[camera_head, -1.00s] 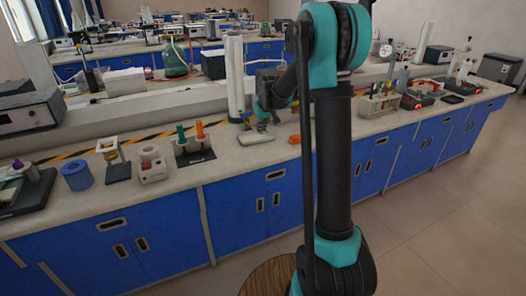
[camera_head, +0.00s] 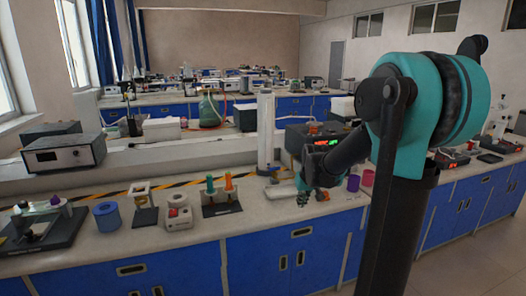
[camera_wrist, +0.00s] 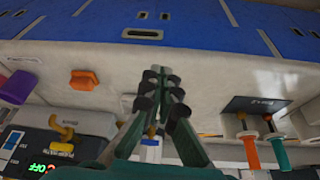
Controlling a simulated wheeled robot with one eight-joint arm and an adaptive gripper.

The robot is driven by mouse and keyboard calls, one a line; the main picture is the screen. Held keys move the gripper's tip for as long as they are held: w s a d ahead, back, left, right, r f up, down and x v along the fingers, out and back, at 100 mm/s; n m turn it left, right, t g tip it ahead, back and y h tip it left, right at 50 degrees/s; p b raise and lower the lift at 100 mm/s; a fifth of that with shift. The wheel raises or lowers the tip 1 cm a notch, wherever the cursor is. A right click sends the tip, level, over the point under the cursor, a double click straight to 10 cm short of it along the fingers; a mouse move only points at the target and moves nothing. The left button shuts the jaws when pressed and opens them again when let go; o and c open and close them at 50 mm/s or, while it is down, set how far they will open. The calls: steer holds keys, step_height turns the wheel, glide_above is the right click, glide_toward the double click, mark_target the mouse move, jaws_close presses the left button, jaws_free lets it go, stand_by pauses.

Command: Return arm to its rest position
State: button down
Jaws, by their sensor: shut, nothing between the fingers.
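My teal and black arm (camera_head: 430,100) stands at the right of the head view, with its forearm reaching left over the counter. My gripper (camera_head: 302,200) hangs low over the front part of the white counter (camera_head: 270,215). In the wrist view my gripper (camera_wrist: 160,76) is shut, with its fingers together and nothing between them. An orange piece (camera_wrist: 84,80) lies on the counter beside the fingers, apart from them.
A rack with green and orange handles (camera_head: 220,197) stands left of my gripper, and a tall white cylinder (camera_head: 266,130) behind it. Purple cups (camera_head: 354,183) and a device with a lit display (camera_head: 325,143) are near my forearm. Blue cabinets (camera_head: 270,255) front the counter.

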steer(key=s+d+f, duration=0.1)
steer(key=s+f, duration=0.3)
steer(key=s, duration=0.8)
steer(key=s+d+f+m, duration=0.1)
steer(key=s+f, duration=0.3)
steer(key=s, duration=0.9)
steer(key=shift+s+d+f+m+h, duration=0.15)
steer(key=shift+s+d+m+h, duration=0.15)
steer(key=shift+d, duration=0.4)
